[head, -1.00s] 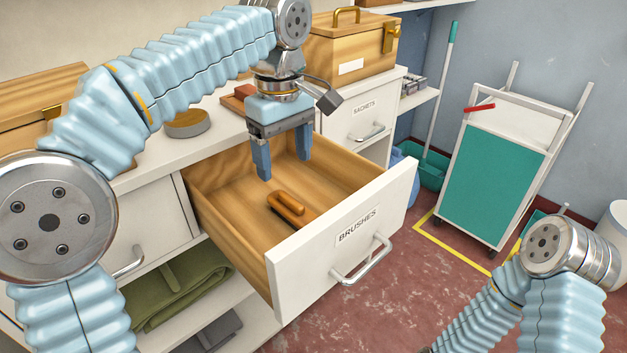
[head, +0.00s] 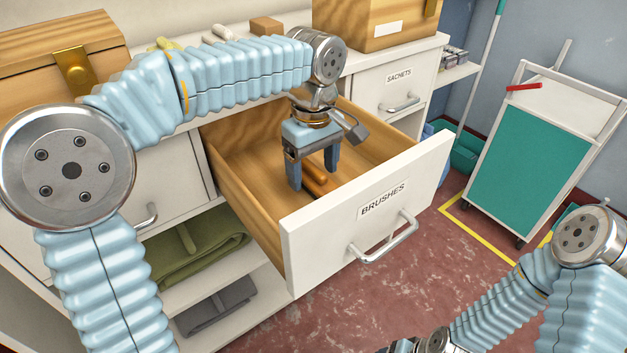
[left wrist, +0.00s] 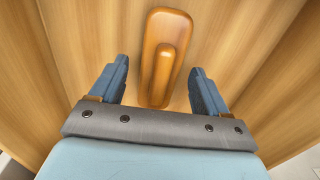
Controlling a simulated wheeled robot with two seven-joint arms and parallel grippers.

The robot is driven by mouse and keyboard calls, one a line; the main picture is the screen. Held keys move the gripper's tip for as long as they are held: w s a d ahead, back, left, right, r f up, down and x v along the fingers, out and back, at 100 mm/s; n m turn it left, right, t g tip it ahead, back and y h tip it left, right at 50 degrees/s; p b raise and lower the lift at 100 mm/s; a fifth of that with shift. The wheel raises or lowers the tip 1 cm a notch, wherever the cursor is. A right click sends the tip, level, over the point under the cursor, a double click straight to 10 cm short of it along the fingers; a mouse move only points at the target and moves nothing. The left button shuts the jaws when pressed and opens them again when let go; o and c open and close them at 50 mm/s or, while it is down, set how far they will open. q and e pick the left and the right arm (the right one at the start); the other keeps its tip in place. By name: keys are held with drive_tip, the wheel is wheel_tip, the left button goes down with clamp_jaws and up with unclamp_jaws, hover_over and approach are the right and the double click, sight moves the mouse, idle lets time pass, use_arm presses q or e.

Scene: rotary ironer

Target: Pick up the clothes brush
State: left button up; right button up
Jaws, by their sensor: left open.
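The clothes brush (left wrist: 165,60) is an orange-brown wooden brush with a raised grip, lying on the floor of the open drawer (head: 240,180) labelled BRUSHES. In the head view the brush (head: 315,180) is partly hidden behind my left gripper (head: 314,182). That gripper points down inside the drawer, open and empty. In the left wrist view its two fingers (left wrist: 158,85) stand to either side of the brush's near part, apart from it. How far above the brush the fingertips are is hard to tell. My right gripper is not clearly in view.
The drawer's white front (head: 370,210) and wooden sides surround my left gripper. A wooden box (head: 370,20) stands on the counter above the SACHETS drawer (head: 400,90). Folded green cloth (head: 195,250) lies on a shelf below. A trolley (head: 540,150) stands at right.

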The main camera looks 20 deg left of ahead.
use_arm(q)
drive_tip(key=shift+f, duration=0.6)
drive_tip(key=c, duration=1.3)
drive_tip(key=shift+o, duration=0.2)
drive_tip(key=shift+r, duration=0.1)
